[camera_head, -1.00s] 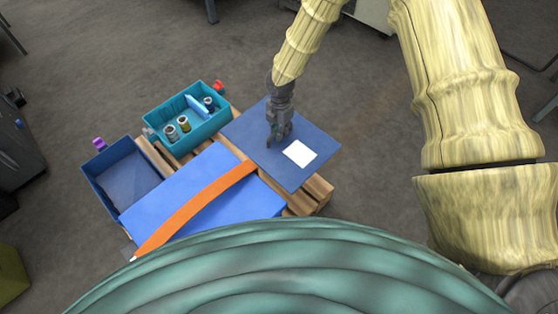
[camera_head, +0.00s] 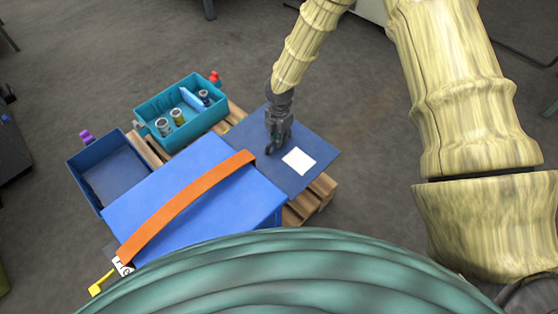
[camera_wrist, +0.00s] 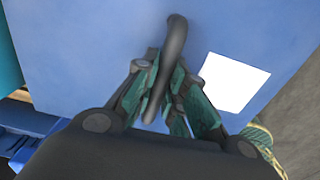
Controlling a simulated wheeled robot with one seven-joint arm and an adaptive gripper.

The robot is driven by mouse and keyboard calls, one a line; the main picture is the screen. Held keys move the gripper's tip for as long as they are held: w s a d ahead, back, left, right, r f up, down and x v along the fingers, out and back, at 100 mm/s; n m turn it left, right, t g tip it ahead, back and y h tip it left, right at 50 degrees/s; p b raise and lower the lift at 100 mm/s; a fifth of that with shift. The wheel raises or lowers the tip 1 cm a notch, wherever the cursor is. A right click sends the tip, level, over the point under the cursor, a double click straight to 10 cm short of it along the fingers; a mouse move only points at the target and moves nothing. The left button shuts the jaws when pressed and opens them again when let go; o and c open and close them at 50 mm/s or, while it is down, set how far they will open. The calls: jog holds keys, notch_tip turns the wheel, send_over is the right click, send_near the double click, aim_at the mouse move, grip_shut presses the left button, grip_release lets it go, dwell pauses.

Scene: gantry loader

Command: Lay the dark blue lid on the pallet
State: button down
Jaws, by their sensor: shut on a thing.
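The dark blue lid (camera_head: 320,154) is a flat square panel with a white label (camera_head: 299,161). In the head view it is over the right part of the wooden pallet (camera_head: 316,198), beside the bright blue case. I cannot tell whether it touches the pallet. My gripper (camera_head: 271,147) is above the lid's middle. In the wrist view my gripper (camera_wrist: 168,112) is shut on the lid's dark curved handle (camera_wrist: 176,45), and the lid (camera_wrist: 110,45) fills most of the view.
A bright blue case (camera_head: 150,195) with an orange strap (camera_head: 185,195) stands left of the lid. A teal bin (camera_head: 148,112) holding jars and a bottle and an empty dark blue bin (camera_head: 84,178) stand behind and left. Grey floor is open to the right.

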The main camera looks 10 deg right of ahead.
notch_tip(320, 180, down, 11)
jog(key=b, duration=0.9)
jog(key=shift+b, duration=0.4)
jog(key=shift+f, duration=0.1)
notch_tip(320, 180, down, 5)
jog(key=b, duration=0.5)
jog(key=shift+b, duration=0.3)
jog(key=shift+f+p, duration=0.45)
jog(key=shift+f, duration=0.8)
jog(key=shift+p, duration=1.5)
dwell(0.4)
jog(key=shift+f, duration=0.5)
dwell(0.7)
jog(key=c, duration=1.4)
grip_release()
jog(key=shift+r, duration=0.1)
